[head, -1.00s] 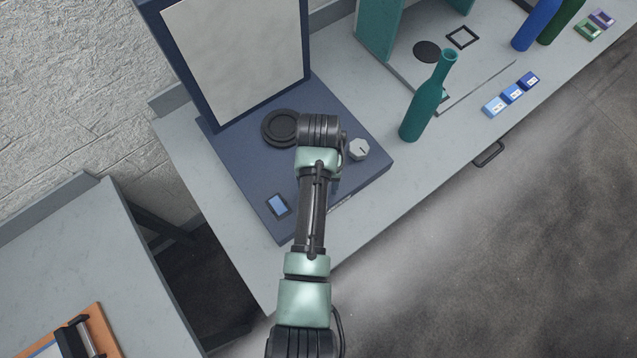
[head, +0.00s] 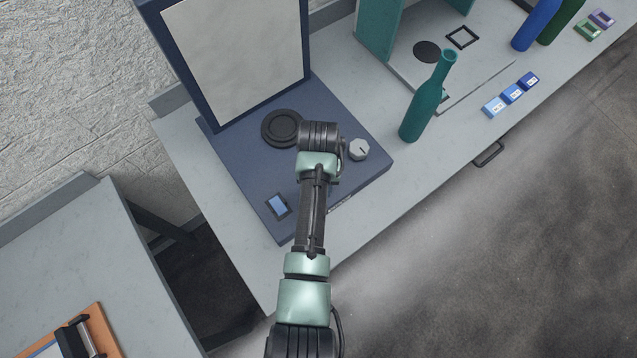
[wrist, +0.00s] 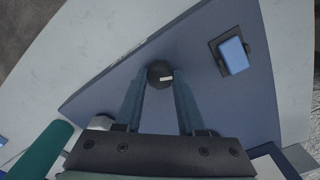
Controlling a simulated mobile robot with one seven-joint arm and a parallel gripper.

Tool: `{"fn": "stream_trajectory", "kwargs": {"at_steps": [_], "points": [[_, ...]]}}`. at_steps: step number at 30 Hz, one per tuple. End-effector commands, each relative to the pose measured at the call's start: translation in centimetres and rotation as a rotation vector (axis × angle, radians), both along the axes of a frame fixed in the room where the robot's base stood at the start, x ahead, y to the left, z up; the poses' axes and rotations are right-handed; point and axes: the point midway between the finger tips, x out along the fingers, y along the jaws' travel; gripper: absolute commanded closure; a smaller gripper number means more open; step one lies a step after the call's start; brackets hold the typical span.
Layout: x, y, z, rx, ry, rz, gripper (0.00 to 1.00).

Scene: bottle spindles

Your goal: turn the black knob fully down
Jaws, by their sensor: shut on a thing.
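The black knob (wrist: 158,72) is round and carries a short white mark, which points to the right in the wrist view. It sits on the blue base plate (wrist: 105,90). My gripper (wrist: 161,77) is shut on it, with one finger on each side. In the head view my arm and wrist lie over the blue base (head: 235,165) and hide the black knob and the fingertips.
A grey faceted knob (head: 358,149) is close right of my wrist. A black ring (head: 282,127) and a blue rocker switch (head: 277,205) are on the base. An upright panel (head: 240,50) stands behind. A teal bottle (head: 422,108) stands right.

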Motion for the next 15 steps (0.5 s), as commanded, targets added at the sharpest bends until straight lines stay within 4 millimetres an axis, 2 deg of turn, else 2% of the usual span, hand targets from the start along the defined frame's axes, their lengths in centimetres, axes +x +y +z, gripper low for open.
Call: {"fn": "stream_trajectory", "kwargs": {"at_steps": [8, 15], "points": [[0.01, -0.01, 0.09, 0.000, 0.000, 0.026, 1.00], [0.01, -0.07, 0.17, -0.001, 0.002, 0.145, 1.00]]}}
